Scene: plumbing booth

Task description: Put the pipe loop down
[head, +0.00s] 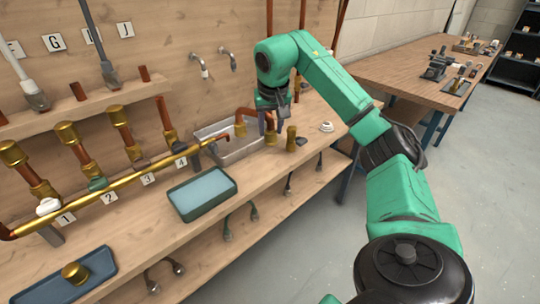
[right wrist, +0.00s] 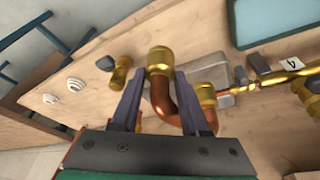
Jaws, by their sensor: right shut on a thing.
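The pipe loop is a bent copper tube with brass ends. It shows in the head view (head: 247,113) at the back of the bench, by the metal tray (head: 228,151). My right gripper (head: 267,123) is shut on it. In the right wrist view the copper bend of the loop (right wrist: 162,100) lies between the two fingers of my right gripper (right wrist: 159,82), one brass end near the fingertips and the other beyond the right finger. Whether the loop touches the bench or tray below, I cannot tell. My left gripper is not in view.
A brass fitting (head: 291,138) and a white round part (head: 326,127) stand right of the loop. A brass manifold pipe (head: 125,189) with numbered valves runs along the left. A blue-lined tray (head: 202,193) sits in front. Bare bench (head: 280,162) lies near the front edge.

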